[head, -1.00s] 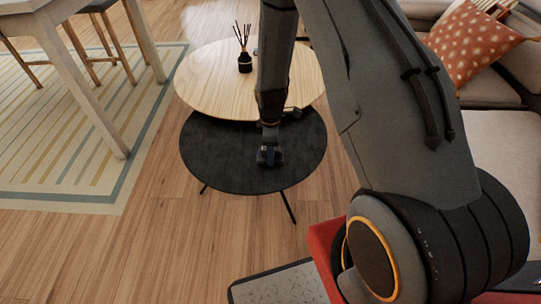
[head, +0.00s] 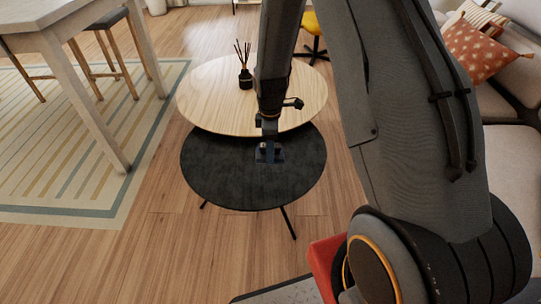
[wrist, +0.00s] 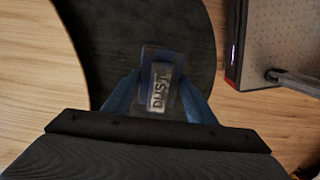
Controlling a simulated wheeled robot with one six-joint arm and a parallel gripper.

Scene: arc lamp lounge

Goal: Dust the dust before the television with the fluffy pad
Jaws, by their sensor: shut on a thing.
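My gripper (wrist: 158,100) is shut on a small dark-blue pad (wrist: 148,62) with a pale label reading "DUST", which shows between the two blue fingers in the wrist view. In the head view my gripper (head: 268,150) hangs over the round black table (head: 225,180), with the pad small and dark below it. I cannot tell whether the pad touches the tabletop. Its underside is hidden. No dust can be made out on the black top, and no television is in view.
A round light-wood table (head: 210,95) overlaps the black one behind and carries a dark reed diffuser (head: 245,78). A sofa (head: 510,160) with an orange patterned cushion (head: 480,50) is at right. A tall table (head: 90,110) stands on a striped rug (head: 60,190) at left. Wood floor between is free.

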